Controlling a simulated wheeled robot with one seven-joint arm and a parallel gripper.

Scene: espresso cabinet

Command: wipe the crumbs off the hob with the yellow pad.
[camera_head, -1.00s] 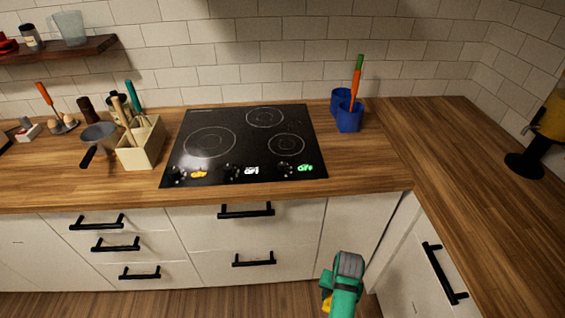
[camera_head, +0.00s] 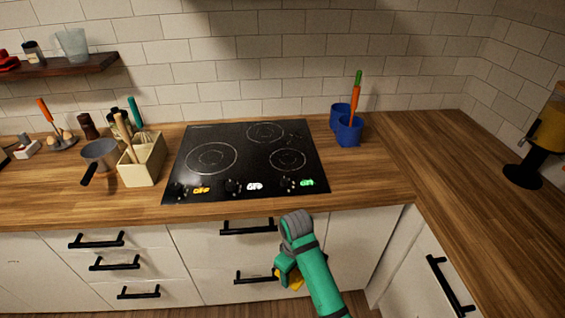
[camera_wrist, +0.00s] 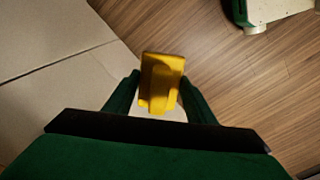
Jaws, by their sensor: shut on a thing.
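The black hob (camera_head: 240,160) is set in the wooden counter, with ring markings and lit labels along its front edge. Small pale specks show faintly on its surface; I cannot tell clearly which are crumbs. My gripper (camera_wrist: 160,92) is shut on the yellow pad (camera_wrist: 162,70), which sits between the two fingers in the wrist view. In the head view the pad (camera_head: 294,280) is mostly hidden behind my green arm. Pad and gripper are below the counter top, in front of the white drawers, apart from the hob.
A cream utensil box (camera_head: 143,160) and a grey pan (camera_head: 99,158) stand left of the hob. Blue cups (camera_head: 348,130) stand right of it, one holding an orange-handled tool. Black drawer handles (camera_head: 248,228) stick out below the counter edge.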

